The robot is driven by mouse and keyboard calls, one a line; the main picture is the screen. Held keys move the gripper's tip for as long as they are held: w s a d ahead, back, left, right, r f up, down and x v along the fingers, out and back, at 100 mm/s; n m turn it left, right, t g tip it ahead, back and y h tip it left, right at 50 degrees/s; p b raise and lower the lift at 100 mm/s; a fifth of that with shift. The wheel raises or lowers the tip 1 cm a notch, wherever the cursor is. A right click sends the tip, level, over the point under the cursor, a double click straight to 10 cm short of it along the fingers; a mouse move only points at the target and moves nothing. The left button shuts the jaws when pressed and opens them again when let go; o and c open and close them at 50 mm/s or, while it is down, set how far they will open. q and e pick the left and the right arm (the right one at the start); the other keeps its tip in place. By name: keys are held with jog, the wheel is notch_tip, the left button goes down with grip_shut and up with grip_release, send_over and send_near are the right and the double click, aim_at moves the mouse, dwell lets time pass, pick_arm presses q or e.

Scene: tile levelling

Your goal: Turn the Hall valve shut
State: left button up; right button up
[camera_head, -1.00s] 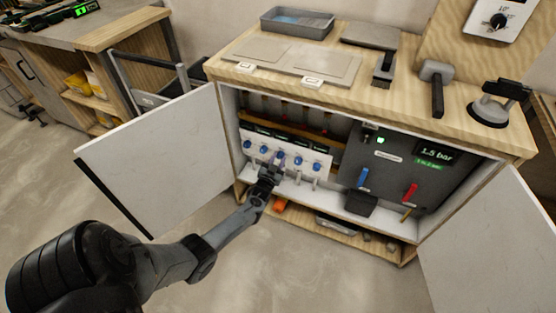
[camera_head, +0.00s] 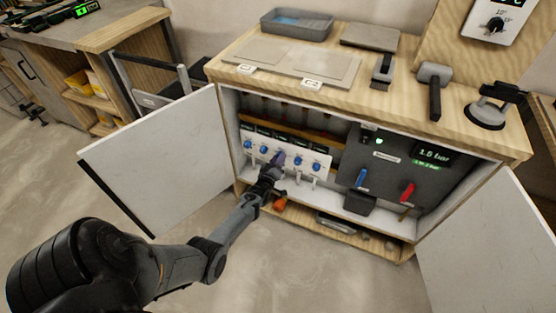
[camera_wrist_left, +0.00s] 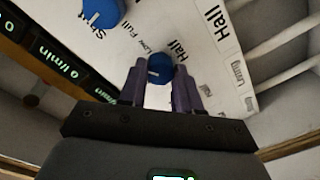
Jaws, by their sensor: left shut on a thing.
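The Hall valve is a round blue knob (camera_wrist_left: 160,67) on a white panel, with "Hall" printed beside it in the left wrist view. The two purple fingers of my left gripper (camera_wrist_left: 160,80) are on either side of the knob and shut on it. A pale mark shows on its face. In the head view my left gripper (camera_head: 278,160) reaches into the open cabinet to the white valve panel (camera_head: 308,171) and hides the Hall knob. My right gripper is not in view.
Other blue knobs (camera_head: 300,160) sit close on both sides; one (camera_wrist_left: 102,10) shows in the wrist view. Open doors flank the cabinet (camera_head: 160,160). A grey panel (camera_head: 392,158) with blue and red levers is to the right.

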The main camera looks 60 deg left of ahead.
pick_arm(q)
jog(key=n+p, duration=0.1)
jog(key=n, duration=1)
jog(key=shift+h, duration=0.3)
jog(key=shift+n, duration=0.3)
jog(key=shift+f, duration=0.1)
jog(key=o, duration=1.1)
jog(key=shift+c, duration=0.2)
jog(key=p+v, duration=0.6)
jog(key=v, duration=0.5)
